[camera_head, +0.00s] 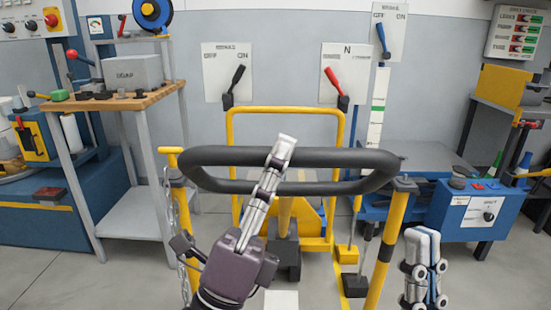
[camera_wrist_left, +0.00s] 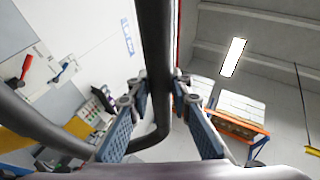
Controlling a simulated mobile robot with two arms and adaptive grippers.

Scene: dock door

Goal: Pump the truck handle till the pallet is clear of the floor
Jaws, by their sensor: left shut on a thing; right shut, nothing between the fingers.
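The truck handle is a wide black loop (camera_head: 345,156) across the middle of the head view, in front of the yellow truck frame (camera_head: 231,135). My left gripper (camera_head: 283,150) is shut on the handle, its fingers crossing the loop a little left of its middle. In the left wrist view the dark handle bar (camera_wrist_left: 155,45) runs between the two fingers (camera_wrist_left: 160,95). My right gripper (camera_head: 424,240) is shut and empty at the lower right, apart from the handle. I cannot make out the pallet or its gap to the floor.
Yellow posts (camera_head: 389,245) stand on both sides below the handle, with a chain at the left one. A wooden-topped bench (camera_head: 120,102) stands left, a blue machine (camera_head: 478,212) right. Wall panels with a black lever (camera_head: 237,77) and a red lever (camera_head: 332,78) are behind.

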